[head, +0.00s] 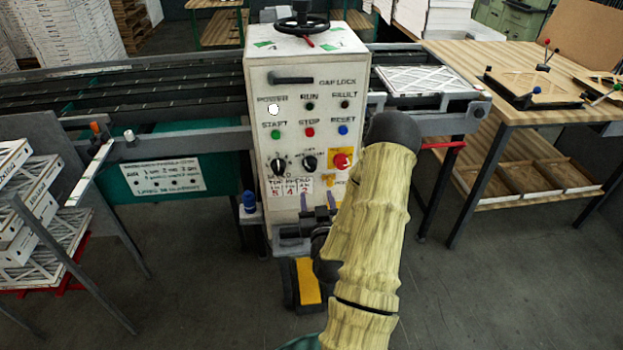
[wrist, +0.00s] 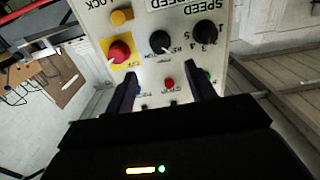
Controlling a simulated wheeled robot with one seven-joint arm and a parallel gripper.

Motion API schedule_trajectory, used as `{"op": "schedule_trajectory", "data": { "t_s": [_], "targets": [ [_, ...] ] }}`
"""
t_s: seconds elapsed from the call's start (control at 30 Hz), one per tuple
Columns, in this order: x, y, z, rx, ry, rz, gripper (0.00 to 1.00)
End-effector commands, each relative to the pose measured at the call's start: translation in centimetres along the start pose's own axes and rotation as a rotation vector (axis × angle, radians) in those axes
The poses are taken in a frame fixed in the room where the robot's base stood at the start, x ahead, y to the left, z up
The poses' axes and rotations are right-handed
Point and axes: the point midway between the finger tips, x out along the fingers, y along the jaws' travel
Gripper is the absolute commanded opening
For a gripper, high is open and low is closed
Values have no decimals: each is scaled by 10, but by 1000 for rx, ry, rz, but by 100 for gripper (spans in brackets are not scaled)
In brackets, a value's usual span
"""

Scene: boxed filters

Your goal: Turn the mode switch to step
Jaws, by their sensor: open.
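The mode switch (head: 311,163) is a black knob with a light pointer mark on the white control panel (head: 262,120), between the speed knob (head: 277,165) and the red emergency stop (head: 342,160). In the upside-down wrist view, the mode switch (wrist: 160,42) sits near the top centre, its small lettering too blurred to read. My gripper (head: 318,203) is in front of the panel, below the knobs in the head view. In the wrist view my gripper (wrist: 163,82) is open and empty, its dark fingers apart and clear of the switch.
Start (head: 275,134), stop (head: 310,132) and reset (head: 343,130) buttons sit above the knobs. A conveyor (head: 150,90) runs behind on the left. A wooden workbench (head: 470,62) stands right, and a rack of boxed filters (head: 40,215) left. Open floor lies in front.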

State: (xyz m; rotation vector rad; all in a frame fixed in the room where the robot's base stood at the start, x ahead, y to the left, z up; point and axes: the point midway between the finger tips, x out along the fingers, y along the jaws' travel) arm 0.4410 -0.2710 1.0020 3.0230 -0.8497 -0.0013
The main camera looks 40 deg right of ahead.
Motion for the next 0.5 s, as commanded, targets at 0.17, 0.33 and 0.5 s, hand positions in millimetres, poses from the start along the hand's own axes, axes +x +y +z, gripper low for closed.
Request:
{"op": "schedule_trajectory", "data": {
  "t_s": [0.17, 0.33, 0.5],
  "targets": [
    [19, 0, -3, 2, 2, 3, 55],
    [44, 0, -3, 2, 2, 3, 55],
    [72, 0, -3, 3, 3, 3, 55]
  ]
}}
